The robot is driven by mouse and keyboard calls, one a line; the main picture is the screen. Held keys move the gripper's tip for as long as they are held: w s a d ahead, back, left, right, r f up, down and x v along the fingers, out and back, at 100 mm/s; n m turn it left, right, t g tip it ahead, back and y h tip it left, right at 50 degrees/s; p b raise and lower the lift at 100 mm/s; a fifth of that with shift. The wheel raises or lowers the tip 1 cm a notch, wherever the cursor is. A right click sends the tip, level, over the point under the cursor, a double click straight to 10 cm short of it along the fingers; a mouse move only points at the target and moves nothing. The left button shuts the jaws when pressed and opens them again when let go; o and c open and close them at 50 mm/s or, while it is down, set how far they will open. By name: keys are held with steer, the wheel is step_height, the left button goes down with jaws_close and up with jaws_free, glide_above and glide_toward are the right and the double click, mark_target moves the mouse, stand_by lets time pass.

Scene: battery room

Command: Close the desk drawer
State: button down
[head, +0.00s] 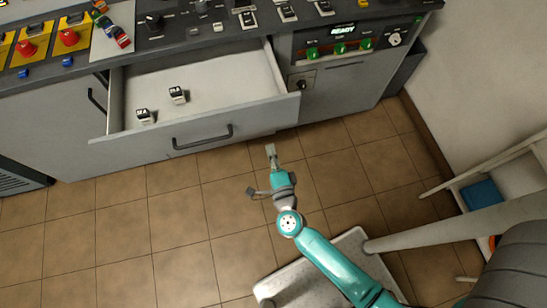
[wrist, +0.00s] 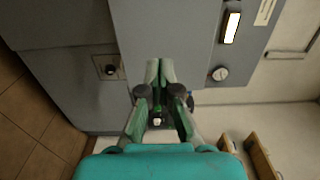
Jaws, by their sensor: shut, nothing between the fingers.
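The desk drawer (head: 255,115) is pulled well out of the grey desk in the head view. Its front has a dark bar handle (head: 202,136). Two small dark-and-white labelled blocks lie inside, one near the middle (head: 178,95) and one at the front left (head: 145,117). My gripper (head: 270,149) is just in front of the drawer front, to the right of the handle, and looks apart from it. In the wrist view, my gripper (wrist: 159,66) has its fingers together, with nothing between them. I cannot make out the drawer in the wrist view.
The desk top carries red buttons (head: 69,37), switches and a small toy-like car (head: 112,30). A panel with green knobs (head: 340,48) and a READY display is right of the drawer. A white shelf (head: 515,175) stands at the right. Tiled floor (head: 180,220) is clear at left.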

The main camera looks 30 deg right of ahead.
mark_target(262, 120)
steer(key=x, duration=0.9)
steer(key=shift+w, duration=0.1)
